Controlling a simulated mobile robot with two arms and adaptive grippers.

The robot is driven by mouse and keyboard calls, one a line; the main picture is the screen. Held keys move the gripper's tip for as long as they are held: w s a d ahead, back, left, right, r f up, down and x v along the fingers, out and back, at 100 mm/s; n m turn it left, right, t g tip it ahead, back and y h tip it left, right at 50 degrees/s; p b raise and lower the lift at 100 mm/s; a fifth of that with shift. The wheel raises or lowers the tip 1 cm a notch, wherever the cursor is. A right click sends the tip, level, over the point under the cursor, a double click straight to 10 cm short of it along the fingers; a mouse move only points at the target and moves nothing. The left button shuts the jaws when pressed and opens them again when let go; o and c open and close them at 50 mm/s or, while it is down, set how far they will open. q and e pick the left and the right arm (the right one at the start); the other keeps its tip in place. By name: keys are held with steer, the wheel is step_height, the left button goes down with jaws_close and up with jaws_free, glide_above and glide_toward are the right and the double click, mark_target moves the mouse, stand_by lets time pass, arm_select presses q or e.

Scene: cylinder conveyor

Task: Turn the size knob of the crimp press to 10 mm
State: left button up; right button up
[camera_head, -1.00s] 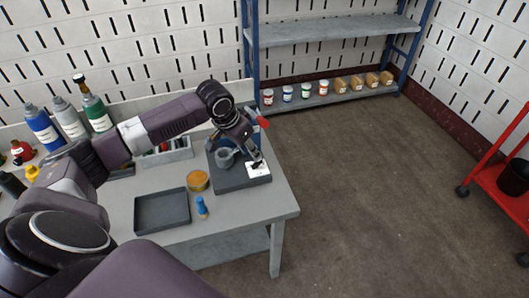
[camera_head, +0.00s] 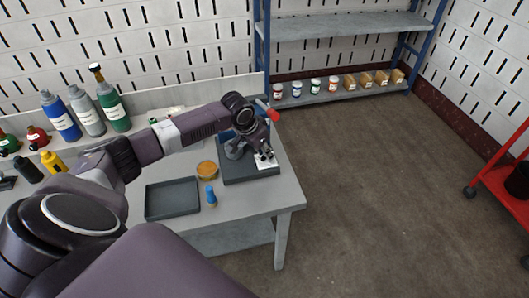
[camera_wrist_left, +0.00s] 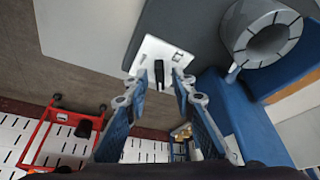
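The crimp press (camera_head: 235,176) stands on the right part of the workbench, with a dark grey base, a blue body and a red-tipped lever (camera_head: 272,115). In the left wrist view a white plate (camera_wrist_left: 146,52) on its base carries the size knob (camera_wrist_left: 158,74), a narrow black bar. My left gripper (camera_head: 265,156) is over this plate; in the wrist view its fingers (camera_wrist_left: 157,92) are apart, one on each side of the knob, with gaps visible. I cannot read the size marks, and fingertip height is unclear. My right gripper is out of view.
A grey ring-shaped die (camera_wrist_left: 262,42) and the blue press body (camera_wrist_left: 225,100) are close beside the left fingers. An empty dark tray (camera_head: 172,198), a round amber-topped tin (camera_head: 207,170) and a blue bottle-like item (camera_head: 211,196) stand on the bench (camera_head: 285,190). Bottles (camera_head: 62,118) line the back left.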

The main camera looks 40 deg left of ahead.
arm_select(q)
steer(key=c, duration=0.5)
jaws_close()
steer(key=n+p, duration=0.1)
steer(key=p, duration=0.2)
steer(key=n+y+p, duration=0.1)
steer(key=n+p, duration=0.1)
steer(key=shift+d+r+p, duration=0.2)
steer(key=shift+r+p, duration=0.1)
steer(key=shift+p, duration=0.1)
steer(key=shift+f+n+y+p, duration=0.2)
steer(key=shift+n+y+p, duration=0.2)
steer(key=shift+n+p, duration=0.3)
steer(key=shift+f, duration=0.1)
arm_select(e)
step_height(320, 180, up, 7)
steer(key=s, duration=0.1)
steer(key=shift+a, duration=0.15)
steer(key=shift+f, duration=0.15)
